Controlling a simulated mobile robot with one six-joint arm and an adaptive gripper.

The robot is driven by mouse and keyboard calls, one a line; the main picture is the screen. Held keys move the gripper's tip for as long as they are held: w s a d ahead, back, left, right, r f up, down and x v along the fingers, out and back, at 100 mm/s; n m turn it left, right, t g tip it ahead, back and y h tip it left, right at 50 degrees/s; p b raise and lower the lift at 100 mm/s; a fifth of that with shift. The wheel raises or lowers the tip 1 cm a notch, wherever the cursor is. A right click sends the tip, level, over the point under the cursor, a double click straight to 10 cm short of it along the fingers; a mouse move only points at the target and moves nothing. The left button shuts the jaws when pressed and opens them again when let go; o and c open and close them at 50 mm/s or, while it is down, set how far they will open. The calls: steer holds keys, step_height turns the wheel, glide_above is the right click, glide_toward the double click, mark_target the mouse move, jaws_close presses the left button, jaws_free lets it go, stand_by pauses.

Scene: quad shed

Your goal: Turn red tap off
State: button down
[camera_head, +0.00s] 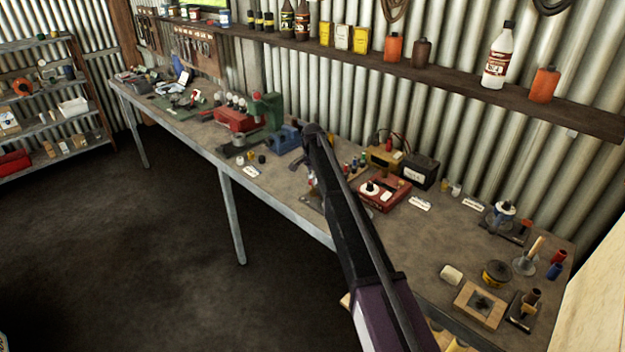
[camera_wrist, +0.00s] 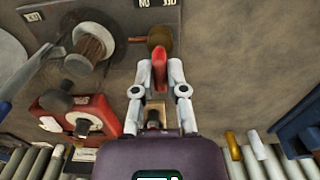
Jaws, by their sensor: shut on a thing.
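The red tap handle (camera_wrist: 159,72) shows in the wrist view as a red lever. It joins a round brass-brown tap body (camera_wrist: 161,38) just above it in the picture. The two pale fingers of my gripper (camera_wrist: 159,65) stand on either side of the red lever and are closed on it. In the head view my arm reaches across the bench and hides the tap and most of the gripper.
A grey board with a spool (camera_wrist: 95,42) lies beside the tap. A shelf (camera_head: 450,83) with bottles runs above. The floor in front is clear.

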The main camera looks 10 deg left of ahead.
steer(key=c, duration=0.7)
jaws_free()
steer(key=shift+n, duration=0.5)
